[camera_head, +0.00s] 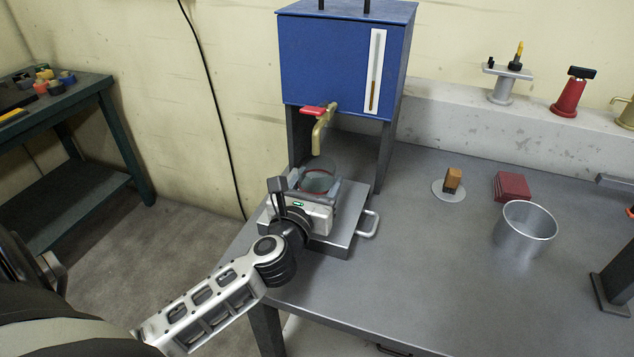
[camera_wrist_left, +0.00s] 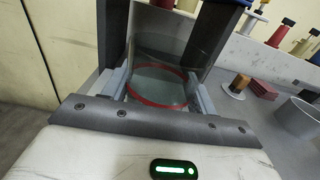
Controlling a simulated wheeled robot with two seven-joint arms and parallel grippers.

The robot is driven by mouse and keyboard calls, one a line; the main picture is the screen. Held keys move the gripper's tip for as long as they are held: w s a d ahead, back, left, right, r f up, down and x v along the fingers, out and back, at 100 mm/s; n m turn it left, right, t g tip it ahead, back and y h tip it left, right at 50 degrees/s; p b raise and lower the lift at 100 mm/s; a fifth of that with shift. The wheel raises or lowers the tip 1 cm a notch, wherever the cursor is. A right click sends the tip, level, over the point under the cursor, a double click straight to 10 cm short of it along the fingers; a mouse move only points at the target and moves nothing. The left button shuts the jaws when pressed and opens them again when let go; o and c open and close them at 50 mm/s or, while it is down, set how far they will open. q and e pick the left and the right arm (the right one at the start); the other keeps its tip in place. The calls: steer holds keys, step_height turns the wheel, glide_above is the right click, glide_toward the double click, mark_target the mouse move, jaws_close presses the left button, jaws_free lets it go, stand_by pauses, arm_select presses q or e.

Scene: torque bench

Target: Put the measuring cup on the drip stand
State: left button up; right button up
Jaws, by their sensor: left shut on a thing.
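The measuring cup (camera_head: 318,178) is a clear glass vessel with a red ring. It stands upright below the brass tap (camera_head: 322,130) of a blue tank. The flat grey metal platform with a handle, which looks like the drip stand (camera_head: 347,222), is beneath it. My left gripper (camera_head: 315,187) is shut on the cup, its fingers on either side. The left wrist view shows the cup (camera_wrist_left: 168,62) between the fingers (camera_wrist_left: 160,90), with the red ring low on it. I cannot tell whether its base touches the platform. My right gripper is not in view.
The blue tank (camera_head: 335,60) stands on dark legs (camera_head: 365,155) close around the cup. To the right on the bench (camera_head: 420,280) are a metal bucket (camera_head: 525,232), red blocks (camera_head: 511,187) and an orange-brown piece on a disc (camera_head: 453,181). The bench's front middle is clear.

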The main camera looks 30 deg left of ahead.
arm_select(q)
steer(key=shift+f, duration=0.15)
steer(key=o, duration=1.1)
steer(key=shift+c, duration=0.2)
steer(key=shift+r, duration=0.2)
steer(key=b+v, duration=0.2)
steer(key=v, duration=0.9)
steer(key=shift+s+d+f, duration=0.1)
steer(key=shift+s+d, duration=0.1)
steer(key=shift+s, duration=0.3)
